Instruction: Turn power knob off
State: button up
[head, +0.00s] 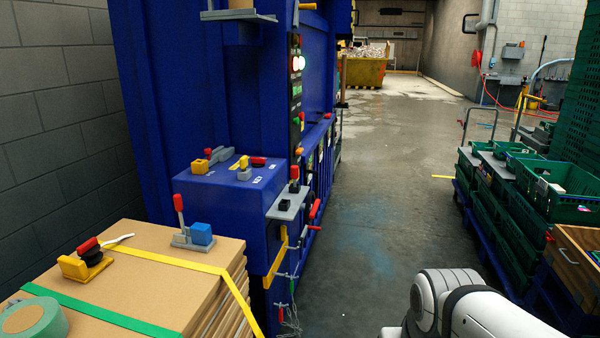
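A tall blue machine (150,60) stands left of centre in the head view. A narrow dark control panel (296,90) runs up its right front corner, with lit round lights, a green display and small coloured controls. Below it, a red-topped black control (294,187) stands on a grey plate (288,203). I cannot tell which of these is the power knob or how it is set. My white arm shows at the lower right, apart from the machine. My gripper is out of view.
Stacked cardboard (170,280) at lower left carries a tape roll (33,322), a red-handled clamp (179,215) and other tools. Green crates (560,190) stand at right. Red handles (314,209) protrude from the machine's side. The floor (390,200) between is clear.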

aim_at(257, 162)
jog(key=i, duration=2.65)
jog(key=u, duration=1.95)
